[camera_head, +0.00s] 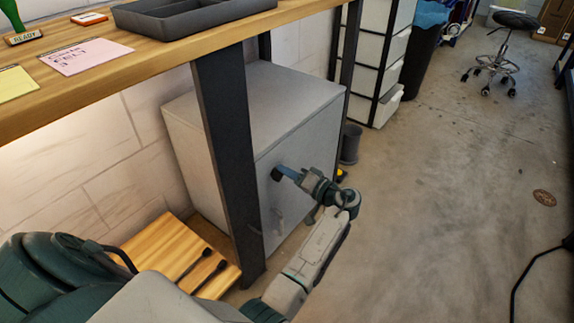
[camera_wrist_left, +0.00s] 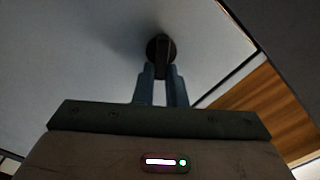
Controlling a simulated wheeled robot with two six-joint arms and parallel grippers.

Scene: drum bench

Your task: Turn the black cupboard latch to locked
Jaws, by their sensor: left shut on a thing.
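The grey cupboard (camera_head: 265,100) stands under the workbench, behind a dark bench leg. The black latch (camera_wrist_left: 161,50) is on its door, a round base with a dark lever; in the head view only a small dark part of it (camera_head: 276,173) shows at my fingertips. My left gripper (camera_head: 284,172) reaches the door from the right. In the left wrist view its two blue-grey fingers (camera_wrist_left: 161,82) stand on both sides of the latch lever and are shut on it. The fingers hide part of the lever. My right gripper is not in view.
The dark bench leg (camera_head: 228,160) stands close left of the latch. A wooden board with dark spoon-like things (camera_head: 199,265) lies at lower left. A dark bin (camera_head: 351,143) stands behind the cupboard. Open floor (camera_head: 450,190) lies to the right.

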